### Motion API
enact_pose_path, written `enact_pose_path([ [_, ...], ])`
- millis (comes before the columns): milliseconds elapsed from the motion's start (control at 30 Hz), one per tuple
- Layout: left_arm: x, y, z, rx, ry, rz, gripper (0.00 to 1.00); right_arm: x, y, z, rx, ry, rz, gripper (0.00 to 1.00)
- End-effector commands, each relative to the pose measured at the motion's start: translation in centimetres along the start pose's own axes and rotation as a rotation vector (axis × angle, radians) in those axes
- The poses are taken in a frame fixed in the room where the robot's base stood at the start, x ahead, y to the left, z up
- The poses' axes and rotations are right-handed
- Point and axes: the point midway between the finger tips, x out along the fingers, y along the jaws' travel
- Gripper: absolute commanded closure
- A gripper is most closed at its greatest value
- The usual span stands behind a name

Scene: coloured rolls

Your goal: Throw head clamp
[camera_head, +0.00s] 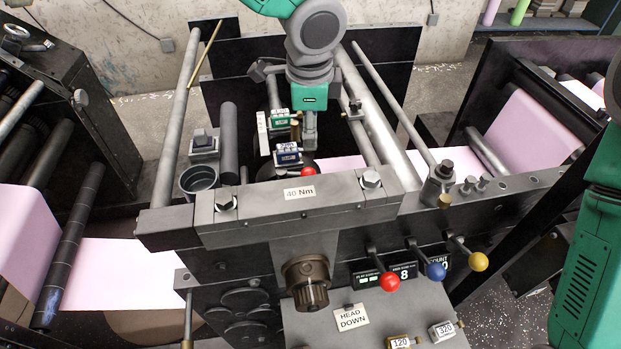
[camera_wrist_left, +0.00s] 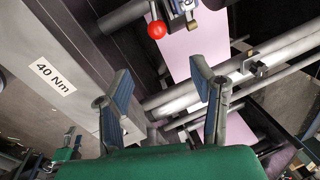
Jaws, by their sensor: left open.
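A red ball knob (camera_head: 309,173) sits just behind the thick grey crossbar (camera_head: 330,213) marked "40 Nm"; it also shows near the top of the left wrist view (camera_wrist_left: 156,30). A second red ball knob (camera_head: 390,281) is on a lever on the front panel. Neither is labelled as the head clamp. My left gripper (camera_head: 309,135) hangs behind the crossbar, above and behind the first red knob. In the left wrist view its blue-padded fingers (camera_wrist_left: 160,68) are spread and empty, apart from the knob. My right gripper is out of view; part of my right arm shows at the right edge.
Small labelled boxes (camera_head: 288,155) stand close to my left gripper. Long grey bars (camera_head: 375,105) run beside it. Blue (camera_head: 436,271) and yellow (camera_head: 478,262) knobs project from the front panel near a "HEAD DOWN" sign (camera_head: 351,317). Pink web (camera_head: 120,272) spans the left side.

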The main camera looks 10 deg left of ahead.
Motion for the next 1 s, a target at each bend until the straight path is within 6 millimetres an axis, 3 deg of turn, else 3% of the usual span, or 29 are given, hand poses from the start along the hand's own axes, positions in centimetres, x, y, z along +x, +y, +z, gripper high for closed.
enact_pose_path([
  [133, 1.8, 0.4, 0.1, 0.0, 0.0, 0.0, 0.49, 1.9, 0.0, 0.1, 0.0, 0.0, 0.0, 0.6],
  [333, 2.6, 0.4, 0.3, 0.0, 0.0, 0.001, 0.49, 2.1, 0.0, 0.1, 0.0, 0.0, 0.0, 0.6],
  [467, 4.3, 0.4, 0.3, -0.001, 0.001, 0.003, 0.49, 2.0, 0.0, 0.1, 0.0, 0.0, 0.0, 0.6],
  [800, 11.5, 0.5, 0.1, 0.001, -0.001, 0.003, 0.49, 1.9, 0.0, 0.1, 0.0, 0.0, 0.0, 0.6],
  [1000, 14.5, 0.5, 0.1, 0.0, -0.001, 0.002, 0.49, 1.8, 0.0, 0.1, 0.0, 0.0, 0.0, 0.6],
])
